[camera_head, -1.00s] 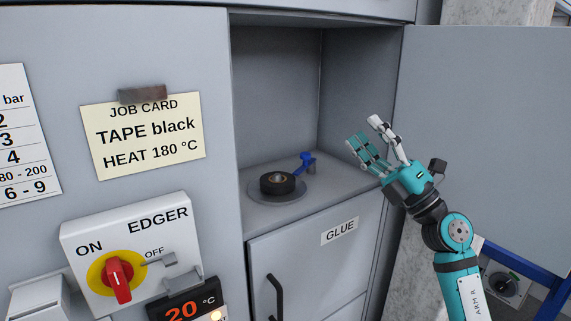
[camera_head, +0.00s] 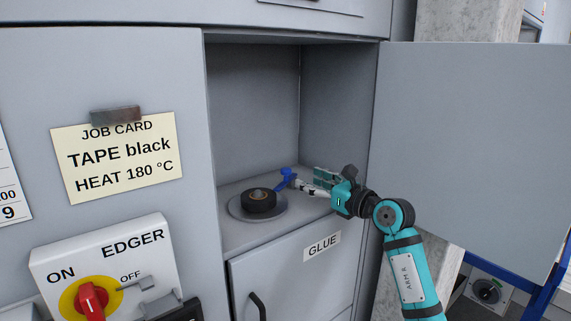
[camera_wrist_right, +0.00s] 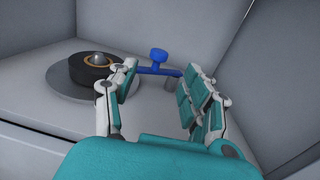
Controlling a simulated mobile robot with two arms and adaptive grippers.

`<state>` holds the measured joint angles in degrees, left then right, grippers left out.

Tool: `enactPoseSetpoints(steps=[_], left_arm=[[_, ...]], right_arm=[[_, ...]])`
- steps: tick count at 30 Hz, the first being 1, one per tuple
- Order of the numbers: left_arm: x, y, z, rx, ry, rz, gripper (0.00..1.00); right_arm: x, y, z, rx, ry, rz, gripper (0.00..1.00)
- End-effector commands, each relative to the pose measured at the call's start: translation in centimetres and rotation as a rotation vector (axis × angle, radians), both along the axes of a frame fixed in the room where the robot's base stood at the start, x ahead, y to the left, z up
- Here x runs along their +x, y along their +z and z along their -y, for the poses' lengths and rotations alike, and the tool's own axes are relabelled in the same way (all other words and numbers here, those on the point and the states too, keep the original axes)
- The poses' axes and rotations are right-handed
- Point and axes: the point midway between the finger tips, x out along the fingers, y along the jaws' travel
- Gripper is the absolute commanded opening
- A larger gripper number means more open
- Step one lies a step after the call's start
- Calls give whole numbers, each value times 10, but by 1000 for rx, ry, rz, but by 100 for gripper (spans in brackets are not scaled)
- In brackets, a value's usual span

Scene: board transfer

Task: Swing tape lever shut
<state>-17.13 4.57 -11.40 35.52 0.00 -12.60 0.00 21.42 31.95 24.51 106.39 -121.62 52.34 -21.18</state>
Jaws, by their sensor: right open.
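The blue tape lever (camera_head: 284,178) stands at the right rear of the black tape roll (camera_head: 259,199), which sits on a round grey disc (camera_head: 236,206) on the compartment floor. My right gripper (camera_head: 298,182) is inside the compartment, pointing left, with its fingertips close by the lever. In the right wrist view, the lever (camera_wrist_right: 158,61) shows its knob and arm beyond and between the open fingers (camera_wrist_right: 158,85). I cannot tell whether a finger touches it. The lever's knob end stands apart from the roll (camera_wrist_right: 92,68). My left gripper is out of view.
The compartment walls (camera_head: 340,110) enclose the space at the back and right. An open door panel (camera_head: 470,150) stands to the right. Below are the GLUE door (camera_head: 290,280) and its black handle (camera_head: 257,305). A job card (camera_head: 118,155) reads TAPE black.

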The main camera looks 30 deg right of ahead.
Motion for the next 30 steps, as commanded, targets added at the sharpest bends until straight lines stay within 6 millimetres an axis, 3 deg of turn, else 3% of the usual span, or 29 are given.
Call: enactPoseSetpoints(steps=[6, 13, 18, 26, 30], left_arm=[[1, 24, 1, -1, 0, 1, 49], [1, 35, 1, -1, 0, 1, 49], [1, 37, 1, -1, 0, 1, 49], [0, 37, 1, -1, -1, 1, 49], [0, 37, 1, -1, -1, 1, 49]], right_arm=[[48, 5, -8, 5, 2, 0, 50], [83, 2, -13, 3, 0, 2, 50], [94, 1, -16, 1, 1, 1, 50], [96, 0, -16, 0, 1, 1, 50], [95, 0, -16, 0, 1, 1, 35]])
